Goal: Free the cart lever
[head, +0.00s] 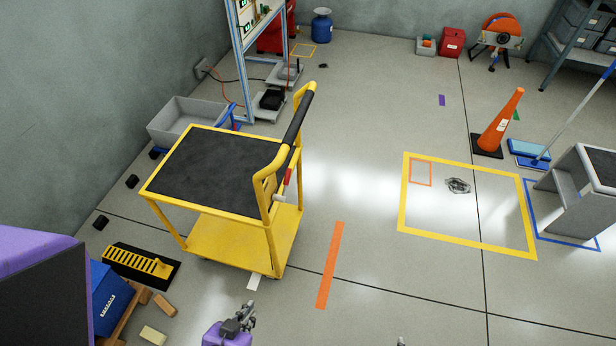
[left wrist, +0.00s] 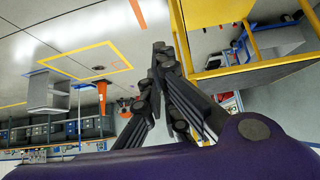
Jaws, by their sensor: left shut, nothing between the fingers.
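A yellow cart (head: 240,240) with a black top mat stands left of centre in the head view. A lever with a red grip (head: 287,183) and a pale end sits on the cart's right side, below the handle (head: 299,116). My left gripper (head: 247,310) is at the bottom of the head view, in front of the cart and apart from it. In the left wrist view its fingers (left wrist: 163,58) are together with nothing between them, and the cart (left wrist: 235,78) shows at upper right. A small grey tip at the bottom edge of the head view is too little to identify.
A grey bin (head: 185,115) stands behind the cart, and a blue box (head: 108,295) with wood blocks lies at lower left. An orange floor strip (head: 330,265) and a yellow floor square (head: 401,205) lie right of the cart. The floor there is mostly clear. An orange cone (head: 503,120) stands farther right.

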